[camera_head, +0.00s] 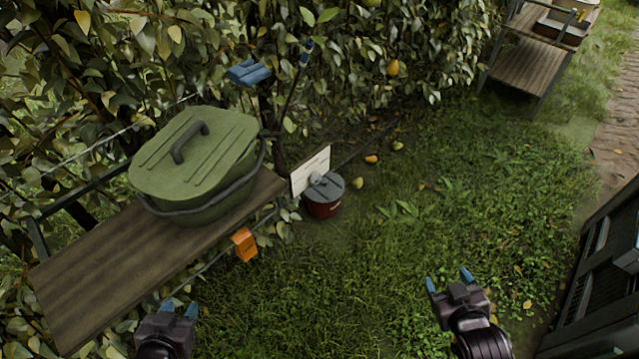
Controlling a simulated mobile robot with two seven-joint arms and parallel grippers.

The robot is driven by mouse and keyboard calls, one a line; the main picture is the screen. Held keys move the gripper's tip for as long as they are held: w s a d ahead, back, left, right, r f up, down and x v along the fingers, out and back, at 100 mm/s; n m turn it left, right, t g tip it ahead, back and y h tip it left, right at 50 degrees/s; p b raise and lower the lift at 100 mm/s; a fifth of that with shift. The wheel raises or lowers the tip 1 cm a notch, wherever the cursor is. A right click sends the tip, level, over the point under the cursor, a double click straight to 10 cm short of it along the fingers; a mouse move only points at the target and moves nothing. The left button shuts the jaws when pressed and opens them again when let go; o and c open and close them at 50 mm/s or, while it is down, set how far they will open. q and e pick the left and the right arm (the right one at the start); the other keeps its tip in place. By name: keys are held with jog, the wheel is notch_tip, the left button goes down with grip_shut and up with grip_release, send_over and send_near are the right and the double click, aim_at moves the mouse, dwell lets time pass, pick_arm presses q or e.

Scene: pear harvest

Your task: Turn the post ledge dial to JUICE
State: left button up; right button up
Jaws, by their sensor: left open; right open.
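A white panel (309,166) with faint, unreadable markings stands by the hedge, just right of the wooden shelf's end. A small grey round knob (316,178) shows at its lower right and looks like the dial; its setting is too small to read. My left gripper (180,309) is open and empty at the bottom left, beside the shelf's front edge and well short of the panel. My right gripper (449,280) is open and empty over the grass at the lower right, apart from everything.
A green lidded tub (200,150) stands on the wooden shelf (100,280). An orange object (244,244) hangs at the shelf's front. A dark red pot with a grey lid (323,208) is beside the panel. Fallen pears (358,183) lie on grass. A dark crate (600,270) is at right.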

jog(key=w+a+f+n+t+y+b, duration=0.15)
jog(key=w+n+t+b, duration=0.35)
jog(key=w+n, duration=0.75)
jog(key=n+g+y+b, duration=0.5)
jog(key=n+y+b, duration=0.9)
jog(key=n, duration=1.5)
send_near(318, 181)
jog(key=w+a+h+b, duration=0.1)
jog(key=w+a, duration=0.1)
jog(key=w+a+r+h+b, duration=0.1)
jog(key=w+a, duration=0.1)
jog(key=a, duration=0.1)
jog(key=shift+w+a+r+b, duration=0.1)
jog(key=shift+w+a+b, duration=0.25)
jog(key=shift+w+b, duration=0.05)
jog(key=shift+w+a, duration=0.45)
pick_arm(q)
notch_tip(318, 181, down, 18)
jog(key=d+m+g, duration=0.1)
jog(key=m, duration=0.1)
jog(key=shift+w+d+h, duration=0.3)
jog(key=shift+w+h, duration=0.05)
jog(key=shift+h, duration=0.05)
pick_arm(e)
jog(key=shift+w+a+r, duration=0.1)
jog(key=shift+w+a, duration=0.05)
pick_arm(q)
jog(key=shift+f, duration=0.1)
pick_arm(e)
jog(key=shift+c, duration=0.5)
